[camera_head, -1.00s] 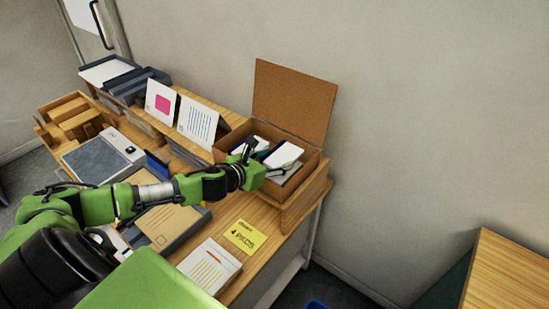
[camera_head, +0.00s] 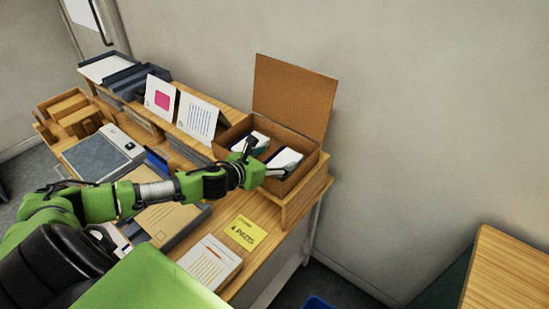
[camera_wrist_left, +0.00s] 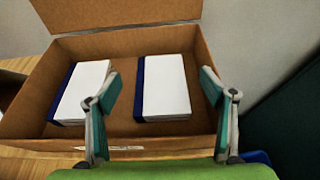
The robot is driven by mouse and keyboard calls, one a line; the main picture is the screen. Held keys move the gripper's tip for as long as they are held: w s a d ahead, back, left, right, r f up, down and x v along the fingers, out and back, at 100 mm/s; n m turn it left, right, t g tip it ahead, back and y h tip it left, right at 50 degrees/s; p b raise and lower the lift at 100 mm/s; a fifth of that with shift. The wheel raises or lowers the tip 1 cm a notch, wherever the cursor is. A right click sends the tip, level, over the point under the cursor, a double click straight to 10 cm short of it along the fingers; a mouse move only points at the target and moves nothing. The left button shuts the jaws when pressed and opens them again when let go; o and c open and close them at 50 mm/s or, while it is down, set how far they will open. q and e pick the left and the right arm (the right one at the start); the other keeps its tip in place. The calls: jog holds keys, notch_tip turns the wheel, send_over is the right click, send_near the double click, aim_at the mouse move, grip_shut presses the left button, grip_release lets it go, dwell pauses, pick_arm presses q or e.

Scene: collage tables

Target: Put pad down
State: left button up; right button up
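An open brown cardboard box (camera_head: 292,100) with its lid raised stands on the right end of the table; it fills much of the left wrist view (camera_wrist_left: 110,12). Inside lie two white pads with dark blue spines: a left pad (camera_head: 262,141), also in the wrist view (camera_wrist_left: 85,92), and a right pad (camera_head: 286,159), also there (camera_wrist_left: 165,86). My left gripper (camera_head: 263,158) is over the box's front side. In the wrist view its fingers (camera_wrist_left: 161,88) are spread wide, one on each side of the right pad, with nothing held. My right gripper is not in view.
Another white pad or stack (camera_head: 210,263) lies at the table's front, beside a yellow note (camera_head: 245,233) reading "4 PADS". A brown envelope (camera_head: 165,222) lies under my left arm. Two upright cards (camera_head: 198,118) stand behind. Another wooden table (camera_head: 510,270) is at the right.

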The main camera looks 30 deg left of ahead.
pick_arm(q)
jog(key=shift+r, duration=0.15)
jog(key=shift+r+p, duration=0.4)
jog(key=shift+r, duration=0.05)
jog(key=d+v, duration=0.1)
jog(key=v, duration=1.1)
jog(key=shift+a, duration=0.45)
jog(key=shift+r, duration=0.1)
